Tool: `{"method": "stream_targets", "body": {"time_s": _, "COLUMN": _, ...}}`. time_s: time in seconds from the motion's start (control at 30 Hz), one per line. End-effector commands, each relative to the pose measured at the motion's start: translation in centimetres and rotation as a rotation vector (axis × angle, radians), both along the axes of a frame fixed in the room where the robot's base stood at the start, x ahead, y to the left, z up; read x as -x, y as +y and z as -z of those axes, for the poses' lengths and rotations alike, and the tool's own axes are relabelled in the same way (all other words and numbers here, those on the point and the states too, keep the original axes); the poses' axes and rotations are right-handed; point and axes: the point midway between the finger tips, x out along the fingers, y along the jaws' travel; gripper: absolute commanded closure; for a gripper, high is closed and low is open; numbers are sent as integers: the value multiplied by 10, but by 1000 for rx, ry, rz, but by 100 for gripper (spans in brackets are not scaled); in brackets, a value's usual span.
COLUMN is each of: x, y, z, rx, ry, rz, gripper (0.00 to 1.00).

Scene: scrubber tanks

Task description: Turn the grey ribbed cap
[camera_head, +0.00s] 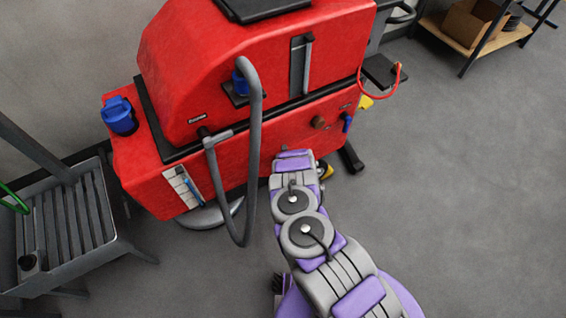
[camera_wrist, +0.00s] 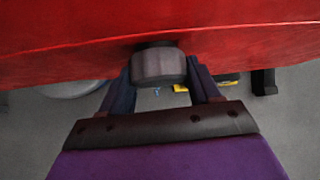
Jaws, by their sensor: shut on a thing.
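The grey ribbed cap (camera_wrist: 158,66) sticks out from the lower edge of the red machine body in the wrist view. My gripper (camera_wrist: 161,80) reaches up to it, with one dark finger on each side, and is shut on the cap. Both fingers lie along the cap's sides. In the head view, my arm runs up to the lower side of the red scrubber machine (camera_head: 240,155). The cap and my fingertips are hidden there behind the arm.
A grey hose (camera_head: 252,150) hangs in a loop just left of my arm. A brown knob (camera_head: 319,122) and a blue lever (camera_head: 347,122) are on the machine to the right. A slatted grey cart (camera_head: 75,225) stands left.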

Motion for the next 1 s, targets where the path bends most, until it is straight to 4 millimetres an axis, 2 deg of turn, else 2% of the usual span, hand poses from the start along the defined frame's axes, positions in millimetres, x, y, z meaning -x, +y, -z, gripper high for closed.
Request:
{"method": "stream_targets", "body": {"time_s": 0.13, "x": -5, "y": 0, "z": -4, "rx": -85, "ry": 45, "rz": 1, "gripper": 68}}
{"method": "stream_targets", "body": {"time_s": 0.6, "x": -2, "y": -2, "z": -1, "rx": -325, "ry": 216, "rz": 0, "gripper": 70}}
{"method": "stream_targets", "body": {"time_s": 1.0, "x": -1, "y": -1, "z": 1, "rx": -450, "ry": 304, "rz": 1, "gripper": 70}}
